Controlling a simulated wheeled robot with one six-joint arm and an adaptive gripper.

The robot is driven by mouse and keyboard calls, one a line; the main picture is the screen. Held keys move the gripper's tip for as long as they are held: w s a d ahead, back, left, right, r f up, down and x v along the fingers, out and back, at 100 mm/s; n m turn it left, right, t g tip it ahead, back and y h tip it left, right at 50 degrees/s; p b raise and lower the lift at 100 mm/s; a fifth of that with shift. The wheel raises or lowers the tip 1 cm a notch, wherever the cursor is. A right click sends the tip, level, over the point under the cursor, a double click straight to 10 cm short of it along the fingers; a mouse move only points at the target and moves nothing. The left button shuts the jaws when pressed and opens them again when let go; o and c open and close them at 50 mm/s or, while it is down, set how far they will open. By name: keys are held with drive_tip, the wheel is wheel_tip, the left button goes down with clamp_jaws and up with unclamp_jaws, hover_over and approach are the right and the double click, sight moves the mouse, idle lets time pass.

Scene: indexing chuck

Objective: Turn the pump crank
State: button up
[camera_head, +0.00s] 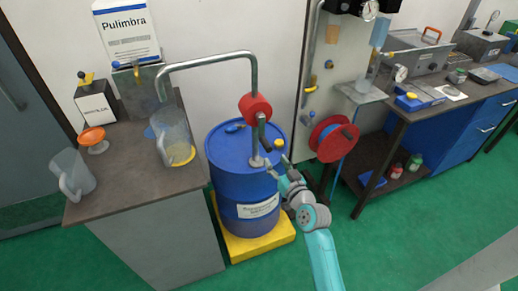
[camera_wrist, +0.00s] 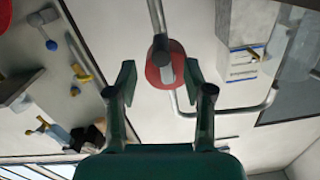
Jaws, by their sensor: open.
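The blue drum (camera_head: 228,180) stands upright with a hand pump on top. The round red pump body (camera_head: 256,106) sits high on the drum's standpipe; it also shows in the wrist view (camera_wrist: 152,71). The grey crank arm (camera_head: 261,128) hangs down across the pump body's front, with a dark handle (camera_head: 266,146) at its lower end. In the wrist view the dark handle (camera_wrist: 160,45) shows ahead, between the fingers' lines. My gripper (camera_wrist: 160,78) is open and empty. In the head view my gripper (camera_head: 277,168) is below and right of the handle, apart from it as far as I can tell.
A bent metal pipe (camera_head: 205,62) runs from the pump to a clear jug (camera_head: 172,138) on the left cabinet. A red hose reel (camera_head: 333,139) hangs close right of the drum. The drum stands on a yellow base (camera_head: 262,242). Green floor in front is clear.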

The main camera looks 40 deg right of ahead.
sight(265, 143)
drive_tip(key=x, duration=0.6)
drive_tip(key=r+x, duration=0.1)
drive_tip(key=x, duration=0.2)
drive_tip(key=shift+w+d, duration=0.1)
drive_tip(key=shift+w, duration=0.3)
clamp_jaws()
